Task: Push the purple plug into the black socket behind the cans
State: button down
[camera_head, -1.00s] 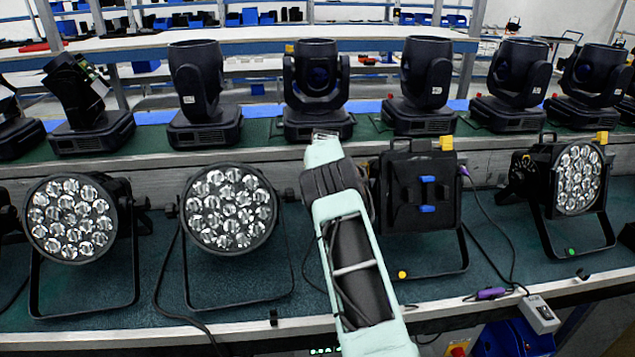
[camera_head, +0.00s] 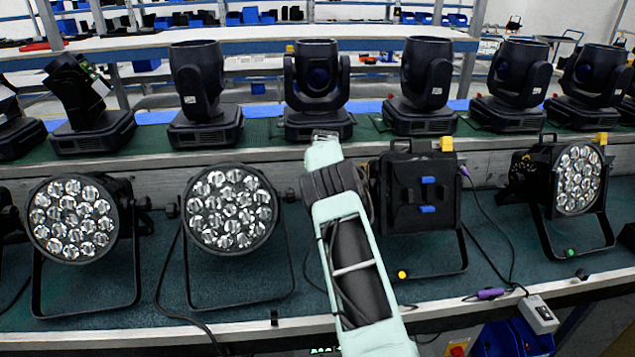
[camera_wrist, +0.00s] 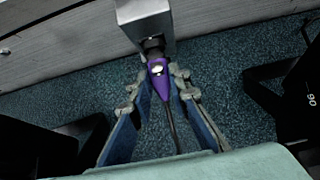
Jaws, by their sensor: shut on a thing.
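The purple plug (camera_wrist: 161,84) is between the fingers of my gripper (camera_wrist: 160,74) in the wrist view, with its dark cable running back between them. My gripper is shut on it. The plug points at the black socket (camera_wrist: 152,46), under a light grey metal box (camera_wrist: 147,20). The plug's front end meets the dark socket area; I cannot tell how deep it sits. In the head view my arm reaches between the cans, and it hides the gripper, held plug and socket. The cans (camera_head: 232,210) stand in a row, one (camera_head: 418,190) turned backward.
A second purple connector (camera_head: 490,294) lies near the bench's front edge by a white power strip (camera_head: 539,314). Several moving-head lights (camera_head: 318,90) stand on the shelf behind. A wooden board (camera_wrist: 70,40) runs behind the socket. Dark can stands flank the gripper.

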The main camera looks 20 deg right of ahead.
jog(key=shift+w+p, duration=0.3)
dwell(1.1)
jog(key=shift+d, duration=0.15)
dwell(0.4)
